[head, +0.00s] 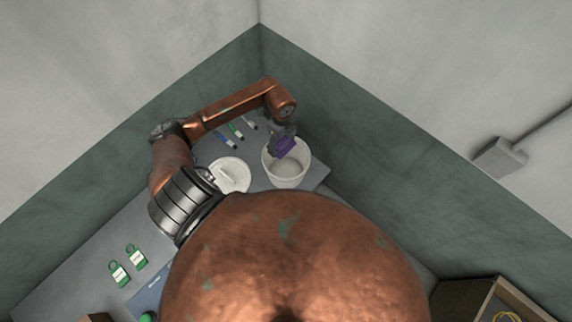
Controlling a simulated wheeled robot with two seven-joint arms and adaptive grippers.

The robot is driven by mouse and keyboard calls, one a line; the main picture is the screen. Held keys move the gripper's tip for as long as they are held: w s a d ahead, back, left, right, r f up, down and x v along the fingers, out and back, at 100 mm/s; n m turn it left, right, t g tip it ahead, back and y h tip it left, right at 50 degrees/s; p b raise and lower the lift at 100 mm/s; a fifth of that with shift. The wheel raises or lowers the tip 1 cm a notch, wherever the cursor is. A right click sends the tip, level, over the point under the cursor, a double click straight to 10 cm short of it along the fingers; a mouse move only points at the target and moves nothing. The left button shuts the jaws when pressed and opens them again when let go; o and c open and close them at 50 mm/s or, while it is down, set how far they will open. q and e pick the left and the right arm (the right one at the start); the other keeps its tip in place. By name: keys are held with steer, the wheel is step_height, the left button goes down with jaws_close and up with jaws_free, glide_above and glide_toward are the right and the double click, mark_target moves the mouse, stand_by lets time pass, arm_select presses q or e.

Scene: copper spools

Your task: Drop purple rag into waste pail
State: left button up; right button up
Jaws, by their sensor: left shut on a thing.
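The purple rag (285,147) is in the grasp of my left gripper (283,138), over the mouth of the white waste pail (287,183). The gripper is shut on the rag, and its fingertips are small and partly hidden by it. The pail stands upright near the right edge of the grey table. The rag appears to be above or just inside the rim; the exact height is hard to tell. My right gripper is not in view.
A white round lid or plate (233,175) lies left of the pail. Several markers (235,132) lie behind it. Two green-and-white tags (119,273) lie at the front left. A wooden box (497,302) stands at the lower right. Walls (375,150) close the back corner.

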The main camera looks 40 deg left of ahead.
arm_select(q)
step_height(320, 180, down, 6)
steer(key=b, duration=0.4)
steer(key=o, duration=1.2)
step_height(320, 180, up, 12)
steer(key=shift+r, duration=0.1)
